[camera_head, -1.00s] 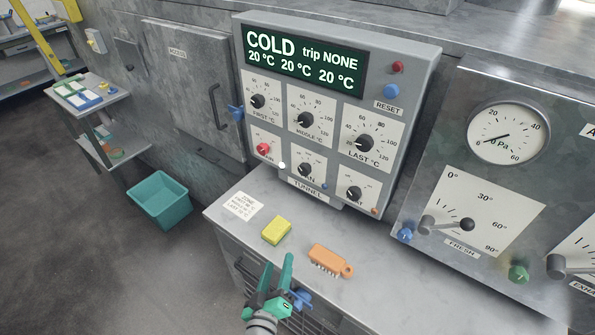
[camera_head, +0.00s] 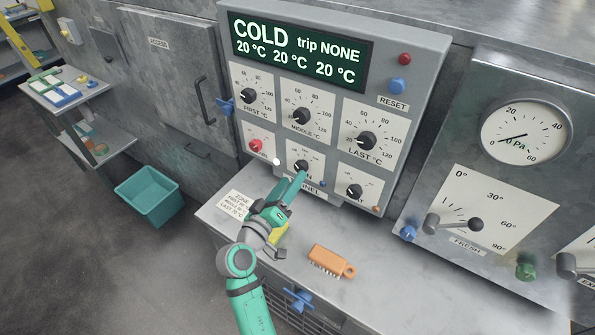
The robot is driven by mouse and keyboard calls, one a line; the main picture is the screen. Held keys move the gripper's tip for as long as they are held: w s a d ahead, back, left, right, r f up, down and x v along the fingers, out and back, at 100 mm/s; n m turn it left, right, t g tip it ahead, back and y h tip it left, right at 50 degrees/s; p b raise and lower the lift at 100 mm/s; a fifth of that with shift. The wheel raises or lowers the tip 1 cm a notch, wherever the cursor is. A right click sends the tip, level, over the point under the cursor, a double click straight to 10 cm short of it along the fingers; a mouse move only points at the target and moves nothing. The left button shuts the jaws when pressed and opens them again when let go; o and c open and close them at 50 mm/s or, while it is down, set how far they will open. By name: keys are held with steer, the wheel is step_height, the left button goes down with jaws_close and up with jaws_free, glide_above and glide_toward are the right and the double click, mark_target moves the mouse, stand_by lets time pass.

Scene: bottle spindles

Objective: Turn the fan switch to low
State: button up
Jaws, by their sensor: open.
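The fan switch (camera_head: 301,166) is a black knob on a white plate, in the middle of the bottom row of the grey control panel (camera_head: 228,104). My gripper (camera_head: 297,184) is open, with its green fingers raised toward the lower part of this plate. Its fingertips are just below the knob in the picture; I cannot tell whether they touch it. The fingers partly hide the plate's label, and the knob's exact setting is too small to read. The display (camera_head: 298,50) reads COLD, trip NONE, and 20 °C three times.
A red knob (camera_head: 255,145) and another black knob (camera_head: 354,191) flank the fan switch. A yellow sponge (camera_head: 279,234) is partly behind my gripper on the metal ledge (camera_head: 385,270). An orange brush (camera_head: 331,262) lies to its right. A teal bin (camera_head: 150,196) stands on the floor.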

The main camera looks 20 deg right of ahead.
mark_target(302, 166)
steer(key=shift+x, duration=2.5)
steer(key=c, duration=1)
